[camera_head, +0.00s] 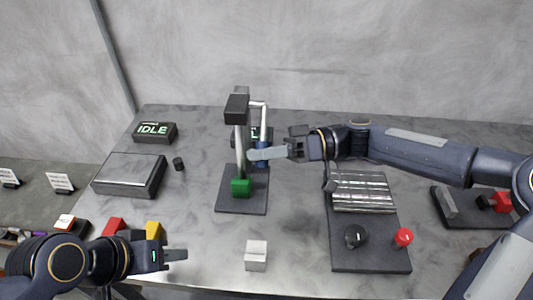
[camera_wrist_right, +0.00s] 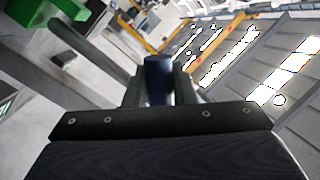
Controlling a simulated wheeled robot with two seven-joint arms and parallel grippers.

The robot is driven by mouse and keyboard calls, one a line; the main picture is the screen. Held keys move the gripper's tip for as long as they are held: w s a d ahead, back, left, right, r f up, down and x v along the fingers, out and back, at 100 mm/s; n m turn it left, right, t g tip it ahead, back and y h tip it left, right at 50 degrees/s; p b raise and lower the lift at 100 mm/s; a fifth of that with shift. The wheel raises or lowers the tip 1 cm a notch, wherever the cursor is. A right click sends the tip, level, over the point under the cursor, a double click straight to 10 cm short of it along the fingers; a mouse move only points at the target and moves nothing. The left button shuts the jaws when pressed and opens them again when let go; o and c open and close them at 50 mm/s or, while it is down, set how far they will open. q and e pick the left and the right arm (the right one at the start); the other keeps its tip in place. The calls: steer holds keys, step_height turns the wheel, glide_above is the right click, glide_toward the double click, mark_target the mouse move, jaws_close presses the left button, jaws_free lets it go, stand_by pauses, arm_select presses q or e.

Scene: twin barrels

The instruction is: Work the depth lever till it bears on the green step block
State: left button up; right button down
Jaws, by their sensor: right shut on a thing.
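The depth lever is a pale bent arm (camera_head: 264,118) hanging from the black head (camera_head: 237,107) of a small stand, with a blue grip (camera_head: 261,146) at its lower end. The green step block (camera_head: 240,187) sits on the stand's dark base (camera_head: 242,205), below a pale upright bar. I cannot tell whether that bar touches it. My right gripper (camera_head: 267,153) is shut on the blue grip. In the right wrist view the grip (camera_wrist_right: 158,80) stands between my fingers, with a green block at the upper left. My left gripper (camera_head: 176,254) hangs near the front left edge, apart from the stand.
An IDLE display (camera_head: 154,131) and a grey metal-topped box (camera_head: 130,174) stand at the left. A white block (camera_head: 256,255) lies in front. A dark panel (camera_head: 370,258) with a ribbed metal part, a black knob (camera_head: 355,236) and a red knob (camera_head: 403,237) lies under my right arm.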

steer(key=c, duration=1.2)
jaws_free()
steer(key=shift+c, duration=0.2)
steer(key=v, duration=0.8)
